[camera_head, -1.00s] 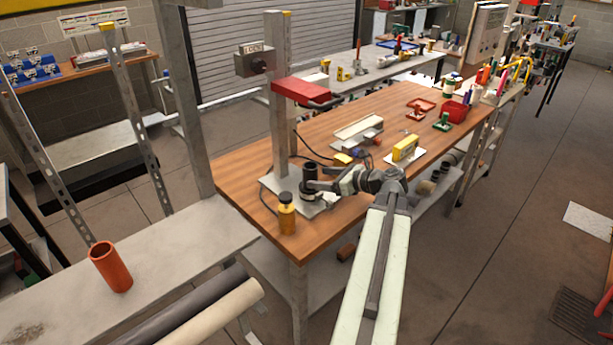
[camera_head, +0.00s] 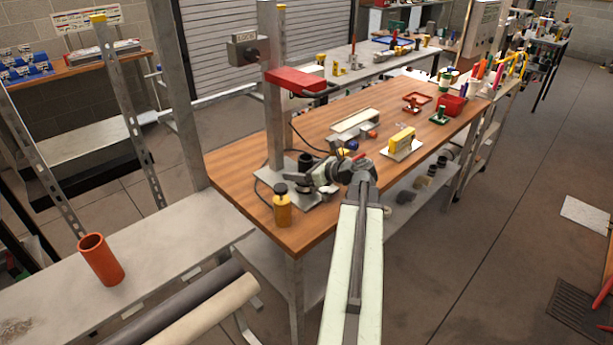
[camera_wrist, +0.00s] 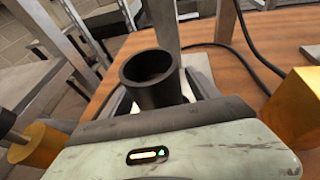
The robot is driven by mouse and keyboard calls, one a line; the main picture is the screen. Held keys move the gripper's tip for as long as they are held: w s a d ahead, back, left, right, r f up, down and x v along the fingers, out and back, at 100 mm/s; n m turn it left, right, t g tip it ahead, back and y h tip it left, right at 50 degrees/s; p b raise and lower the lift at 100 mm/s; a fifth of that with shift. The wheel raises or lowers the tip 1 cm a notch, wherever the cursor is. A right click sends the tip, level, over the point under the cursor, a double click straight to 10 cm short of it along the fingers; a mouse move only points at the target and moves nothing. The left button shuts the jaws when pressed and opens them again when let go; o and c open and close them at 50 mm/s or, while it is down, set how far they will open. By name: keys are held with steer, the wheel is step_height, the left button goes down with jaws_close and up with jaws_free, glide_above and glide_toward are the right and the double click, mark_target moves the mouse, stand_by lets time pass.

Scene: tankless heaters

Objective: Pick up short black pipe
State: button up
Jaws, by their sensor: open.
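The short black pipe (camera_head: 305,161) stands upright on the grey metal base plate (camera_head: 270,183) of a press on the wooden bench. In the wrist view the pipe (camera_wrist: 150,82) shows its open top, straight ahead of my gripper, and its lower part is hidden behind the gripper body. In the head view my gripper (camera_head: 312,182) is at the near right side of the pipe, close to its lower part. It is open. Its fingertips are hard to make out, and I cannot tell whether they touch the pipe.
The press column (camera_head: 274,100) rises behind the pipe, with a red arm (camera_head: 300,80) above. A yellow block-like device (camera_head: 402,141) sits farther right. An orange pipe (camera_head: 103,262) stands on the grey shelf.

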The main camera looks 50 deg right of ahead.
steer(key=c, duration=1.5)
step_height(320, 180, up, 10)
steer(key=p, duration=1)
